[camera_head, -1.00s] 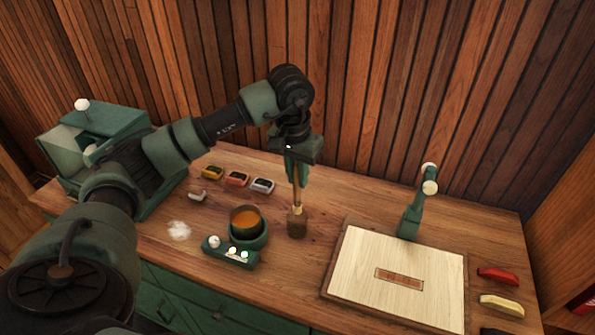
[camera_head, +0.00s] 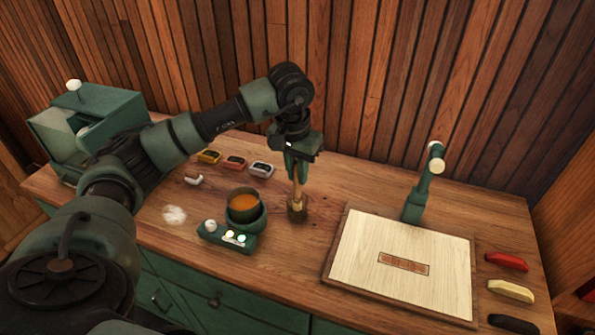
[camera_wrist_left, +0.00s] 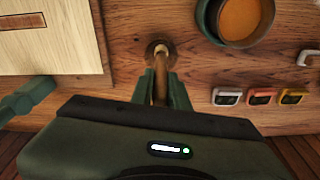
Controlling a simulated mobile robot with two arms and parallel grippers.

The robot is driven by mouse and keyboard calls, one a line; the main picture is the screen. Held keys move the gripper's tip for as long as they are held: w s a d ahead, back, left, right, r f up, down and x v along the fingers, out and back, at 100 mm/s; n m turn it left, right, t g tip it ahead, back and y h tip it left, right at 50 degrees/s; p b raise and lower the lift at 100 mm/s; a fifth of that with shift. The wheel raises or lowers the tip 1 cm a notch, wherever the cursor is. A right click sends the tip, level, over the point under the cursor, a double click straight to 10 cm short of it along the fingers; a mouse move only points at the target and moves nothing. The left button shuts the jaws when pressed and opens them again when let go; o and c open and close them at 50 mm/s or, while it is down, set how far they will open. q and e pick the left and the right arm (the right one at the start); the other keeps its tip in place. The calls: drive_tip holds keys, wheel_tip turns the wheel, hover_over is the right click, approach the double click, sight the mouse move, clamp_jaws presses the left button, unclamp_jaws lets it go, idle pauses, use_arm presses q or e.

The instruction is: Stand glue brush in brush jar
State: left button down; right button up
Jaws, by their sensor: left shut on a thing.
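The glue brush (camera_head: 298,186) hangs upright in my left gripper (camera_head: 297,178), which is shut on its wooden handle. The brush jar (camera_head: 297,212) is a small brownish cup on the bench, right below the gripper. The brush's lower end is at the jar's mouth and appears to be inside it; how deep I cannot tell. In the left wrist view the brush handle (camera_wrist_left: 160,88) runs between the fingers (camera_wrist_left: 161,90) toward the round jar (camera_wrist_left: 151,48). My right gripper is not in view.
A green glue pot (camera_head: 247,214) with amber contents stands left of the jar. Several small coloured items (camera_head: 235,162) lie behind it. A pale board (camera_head: 400,260) and a green stand (camera_head: 420,190) are to the right. Bare bench lies between jar and board.

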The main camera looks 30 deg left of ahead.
use_arm(q)
drive_tip(key=c, duration=1.3)
unclamp_jaws()
drive_tip(key=r, duration=0.2)
drive_tip(key=r+b, duration=0.1)
drive_tip(key=r, duration=0.1)
drive_tip(key=r+b, duration=0.1)
drive_tip(key=r, duration=0.1)
drive_tip(key=shift+s+r, duration=0.3)
drive_tip(key=shift+s, duration=0.05)
drive_tip(key=shift+s+r, duration=0.15)
drive_tip(key=shift+r, duration=0.45)
